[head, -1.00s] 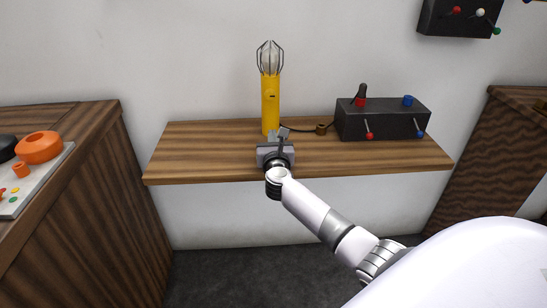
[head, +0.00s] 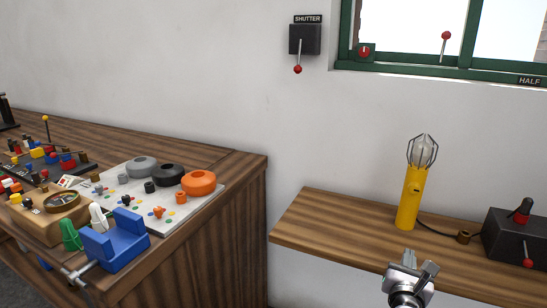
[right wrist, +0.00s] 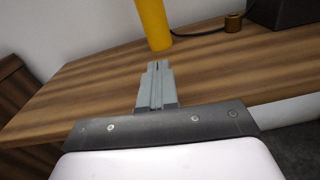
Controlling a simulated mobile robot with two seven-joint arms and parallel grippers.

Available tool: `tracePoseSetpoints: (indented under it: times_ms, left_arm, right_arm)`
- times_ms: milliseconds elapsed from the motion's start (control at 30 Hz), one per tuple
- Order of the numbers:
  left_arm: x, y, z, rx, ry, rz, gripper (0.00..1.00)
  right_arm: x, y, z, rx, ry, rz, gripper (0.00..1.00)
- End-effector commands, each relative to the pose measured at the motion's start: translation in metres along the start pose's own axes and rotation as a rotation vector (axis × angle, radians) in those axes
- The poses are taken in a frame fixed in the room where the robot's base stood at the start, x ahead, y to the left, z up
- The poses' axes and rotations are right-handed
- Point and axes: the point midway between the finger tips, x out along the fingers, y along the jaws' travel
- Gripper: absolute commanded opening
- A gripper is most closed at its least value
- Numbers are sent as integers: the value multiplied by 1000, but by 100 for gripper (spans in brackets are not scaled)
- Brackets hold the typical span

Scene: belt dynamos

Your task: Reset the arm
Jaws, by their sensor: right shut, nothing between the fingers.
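My right gripper (head: 418,268) is at the front of the wall shelf (head: 330,228), in the lower right of the head view. It is shut and empty. In the right wrist view its closed fingers (right wrist: 156,72) point toward the base of a yellow lamp (right wrist: 153,22), with a gap of shelf between. In the head view the yellow caged lamp (head: 411,198) stands upright on the shelf, just behind the gripper. My left gripper is not in view.
A black control box (head: 505,238) with a red-knobbed lever stands right of the lamp, joined by a cable. A wooden bench (head: 225,225) at left carries a blue vise (head: 117,243) and a white panel (head: 205,202) with knobs. A shutter lever box (head: 305,40) hangs on the wall.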

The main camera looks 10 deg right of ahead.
Motion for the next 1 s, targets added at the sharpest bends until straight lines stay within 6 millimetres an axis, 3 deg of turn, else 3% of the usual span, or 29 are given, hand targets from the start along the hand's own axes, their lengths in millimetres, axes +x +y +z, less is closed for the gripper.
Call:
tracePoseSetpoints:
  times_ms: [167,267,500,700,1000]
  left_arm:
    - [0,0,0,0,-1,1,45]
    - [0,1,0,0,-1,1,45]
    - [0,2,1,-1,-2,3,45]
    - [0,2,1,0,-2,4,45]
    - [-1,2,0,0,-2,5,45]
  right_arm:
    - [-44,-21,-31,418,146,-104,0]
    - [-79,-35,-52,729,255,-216,0]
    - [-188,-58,-95,1440,504,-636,0]
    - [-270,-63,-103,1803,623,-1021,0]
    - [-358,-63,-88,2050,684,-1501,0]
